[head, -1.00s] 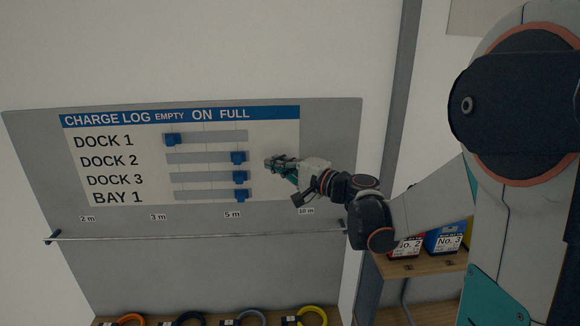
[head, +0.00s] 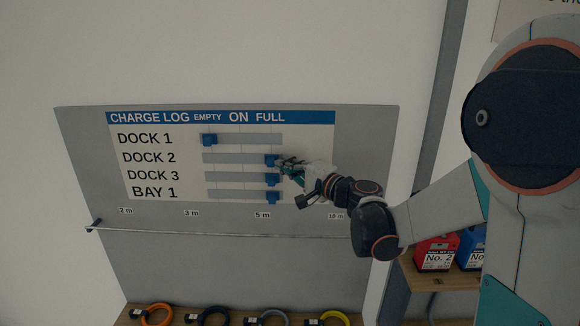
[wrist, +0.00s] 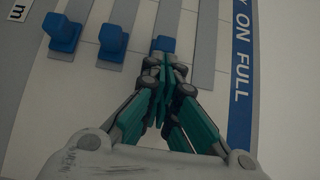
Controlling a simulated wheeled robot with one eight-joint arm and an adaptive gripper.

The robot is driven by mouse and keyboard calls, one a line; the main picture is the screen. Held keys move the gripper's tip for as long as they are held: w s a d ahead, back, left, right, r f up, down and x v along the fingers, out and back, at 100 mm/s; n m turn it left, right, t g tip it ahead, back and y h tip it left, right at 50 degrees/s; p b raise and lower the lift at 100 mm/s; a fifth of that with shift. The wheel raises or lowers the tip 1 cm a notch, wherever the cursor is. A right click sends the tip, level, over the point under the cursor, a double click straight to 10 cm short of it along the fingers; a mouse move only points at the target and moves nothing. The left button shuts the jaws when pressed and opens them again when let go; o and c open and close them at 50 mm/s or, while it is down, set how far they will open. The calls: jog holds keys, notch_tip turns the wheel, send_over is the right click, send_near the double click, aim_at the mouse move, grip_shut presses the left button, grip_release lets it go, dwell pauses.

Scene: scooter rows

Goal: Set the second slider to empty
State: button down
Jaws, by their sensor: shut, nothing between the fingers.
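The charge log board (head: 120,185) has four labelled rows of sliders. The second slider's blue knob (head: 271,160) is in the DOCK 2 row, toward the FULL end of its grey track (head: 230,158). My gripper (head: 283,163) is shut and empty, its tips just right of this knob. In the wrist view, my gripper's teal fingers (wrist: 165,75) are together, and the DOCK 2 knob (wrist: 162,44) shows just beyond the tips, partly hidden. I cannot tell whether they touch it.
The DOCK 1 knob (head: 209,140) is at the EMPTY end. The DOCK 3 knob (head: 272,179) and BAY 1 knob (head: 272,197) are toward FULL, close below my gripper. Coloured rings (head: 157,314) and a red box (head: 436,251) are lower down.

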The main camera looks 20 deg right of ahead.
jog(key=w+a+b, duration=0.1)
jog(key=a, duration=0.4)
jog(key=w+a+b, duration=0.1)
jog(key=w+a, duration=0.1)
jog(key=a, duration=0.4)
jog(key=w+a+b, duration=0.1)
jog(key=w+a, duration=0.1)
jog(key=a, duration=0.3)
jog(key=shift+w+a, duration=0.1)
jog(key=shift+a, duration=0.05)
jog(key=shift+b, duration=0.3)
jog(key=shift+d, duration=0.35)
jog(key=w+d+b+v, duration=0.1)
jog(key=d+v, duration=0.1)
jog(key=v, duration=1)
jog(key=shift+s+d, duration=0.15)
jog(key=shift+s, duration=0.05)
